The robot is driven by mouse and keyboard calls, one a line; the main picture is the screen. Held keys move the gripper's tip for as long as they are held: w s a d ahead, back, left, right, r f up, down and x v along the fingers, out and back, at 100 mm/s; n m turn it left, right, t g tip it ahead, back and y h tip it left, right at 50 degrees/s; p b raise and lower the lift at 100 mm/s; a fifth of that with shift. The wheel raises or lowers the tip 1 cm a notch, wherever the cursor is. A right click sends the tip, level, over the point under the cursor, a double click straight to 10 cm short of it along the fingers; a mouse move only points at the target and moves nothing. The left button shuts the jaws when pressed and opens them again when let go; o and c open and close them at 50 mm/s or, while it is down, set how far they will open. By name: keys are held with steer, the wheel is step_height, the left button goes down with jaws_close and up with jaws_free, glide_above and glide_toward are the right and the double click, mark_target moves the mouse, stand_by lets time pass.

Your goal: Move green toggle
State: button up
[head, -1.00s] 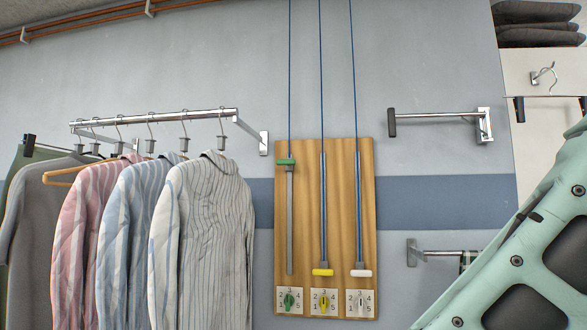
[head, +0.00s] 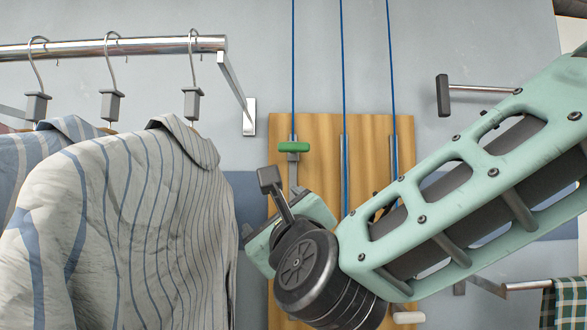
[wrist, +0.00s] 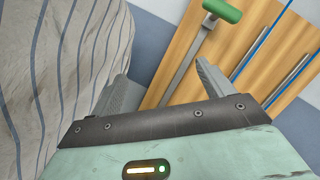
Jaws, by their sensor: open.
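The green toggle (head: 293,147) is a short horizontal handle at the top of a grey vertical track on the wooden board (head: 270,290). A blue cord runs up from it. It also shows at the top of the wrist view (wrist: 222,10). My gripper (wrist: 160,72) is open and empty, its fingers apart, below the toggle in the picture and not touching it. In the head view one finger shows just below and left of the toggle; my wrist and arm hide the lower track and much of the board.
A striped shirt (head: 130,220) hangs from a rail (head: 120,46) close to the left of my gripper. Two more blue cords run to tracks right of the green one. A white handle (head: 408,317) shows low on the board. A checked cloth (head: 568,305) hangs lower right.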

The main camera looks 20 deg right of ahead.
mark_target(294, 148)
steer(key=s+d+r+m+t+h, duration=0.1)
steer(key=s+d+r+m+h, duration=0.1)
steer(key=s+r+m+h, duration=0.65)
steer(key=w+d+r+p, duration=0.1)
steer(key=w+p, duration=0.1)
steer(key=w, duration=0.3)
steer(key=w+d+r+m+y+p, duration=0.1)
steer(key=w+d+p, duration=0.1)
steer(key=w, duration=0.4)
steer(key=w+d+r+m+y+p, duration=0.1)
steer(key=w+r+p, duration=0.1)
steer(key=w+p, duration=0.2)
steer(key=shift+w+d+m, duration=0.15)
steer(key=shift+w+m, duration=0.1)
steer(key=shift+w, duration=0.95)
steer(key=shift+w+d+r+p, duration=0.15)
steer(key=shift+w+d+p, duration=0.05)
steer(key=shift+w+p, duration=0.4)
steer(key=c, duration=1.4)
step_height(294, 148, down, 35)
steer(key=b, duration=5.2)
steer(key=shift+r+b, duration=0.2)
steer(key=shift+b, duration=0.2)
steer(key=shift+w+f, duration=0.1)
steer(key=shift+f, duration=0.05)
